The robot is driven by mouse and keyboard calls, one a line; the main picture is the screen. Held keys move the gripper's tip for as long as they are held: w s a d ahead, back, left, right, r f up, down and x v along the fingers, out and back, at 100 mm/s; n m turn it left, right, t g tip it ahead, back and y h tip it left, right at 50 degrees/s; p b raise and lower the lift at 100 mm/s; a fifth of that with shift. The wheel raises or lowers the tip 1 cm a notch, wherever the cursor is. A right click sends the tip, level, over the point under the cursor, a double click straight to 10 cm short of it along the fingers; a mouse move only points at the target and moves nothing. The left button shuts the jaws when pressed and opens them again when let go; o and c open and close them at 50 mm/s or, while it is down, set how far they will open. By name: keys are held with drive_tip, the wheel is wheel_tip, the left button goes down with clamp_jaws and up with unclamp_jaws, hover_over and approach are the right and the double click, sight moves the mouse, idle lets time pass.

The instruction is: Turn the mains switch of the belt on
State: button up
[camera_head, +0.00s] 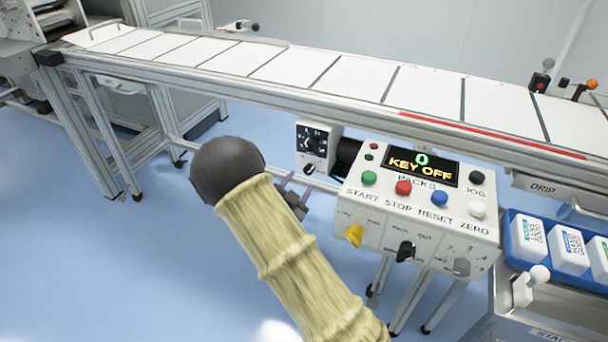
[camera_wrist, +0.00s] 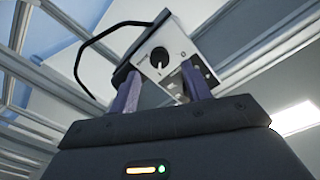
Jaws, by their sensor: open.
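A small white box (camera_head: 331,132) hangs under the belt's front rail. It carries a black dial panel (camera_head: 312,139) and, below it, a small black rotary knob (camera_head: 309,168). No label reading mains is legible. In the wrist view, a round black knob (camera_wrist: 159,58) with a light pointer mark shows on a white face, beyond the fingertips and between them. My gripper (camera_head: 297,187) is open and empty, just below and left of the box, apart from the knob. The belt (camera_head: 340,80) has white panels. My arm hides part of the area below.
A control panel (camera_head: 370,205) stands close right of my gripper; its display (camera_head: 415,165) reads 0 and KEY OFF. It has several buttons, a yellow switch (camera_head: 354,235) and a black switch (camera_head: 405,250). A blue tray (camera_head: 510,225) is at right. Floor at left is clear.

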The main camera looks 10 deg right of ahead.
drive_tip(key=p+v, duration=0.1)
drive_tip(key=v, duration=1.1)
